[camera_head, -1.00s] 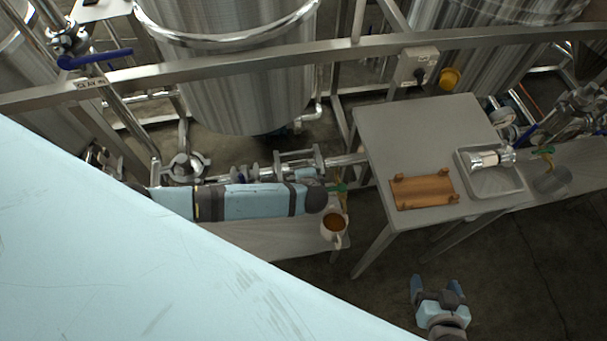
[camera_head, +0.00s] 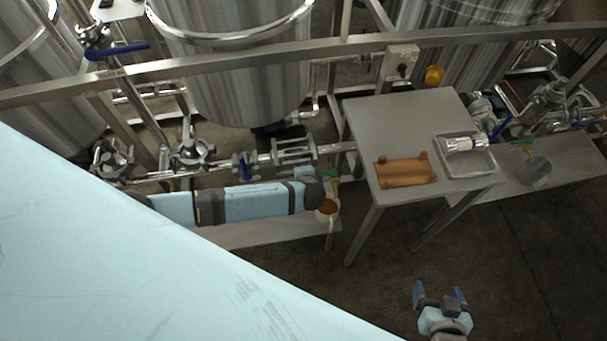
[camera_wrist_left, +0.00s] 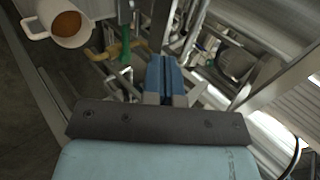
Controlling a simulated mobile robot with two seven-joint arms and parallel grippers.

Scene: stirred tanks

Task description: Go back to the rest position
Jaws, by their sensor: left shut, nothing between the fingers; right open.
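My right gripper (camera_head: 439,292) is open and empty above the floor at the lower right of the head view. My left arm reaches in from the left over the low bench (camera_head: 270,234). In the head view its gripper lies at the arm's far end, mostly hidden. In the left wrist view the left gripper (camera_wrist_left: 164,62) is shut and empty, with its blue fingers together. A white mug (camera_head: 327,211) with brown liquid stands on the low bench by the end of my left arm. The mug also shows at the upper left of the left wrist view (camera_wrist_left: 62,22), apart from the fingers.
A steel table (camera_head: 385,119) carries a wooden rack (camera_head: 405,172) and a metal tray (camera_head: 480,168) with a clear-and-metal cylinder (camera_head: 465,144). A grey cup (camera_head: 535,171) sits on the right bench. Tanks, pipes and a rail (camera_head: 250,63) stand behind. The floor around my right gripper is clear.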

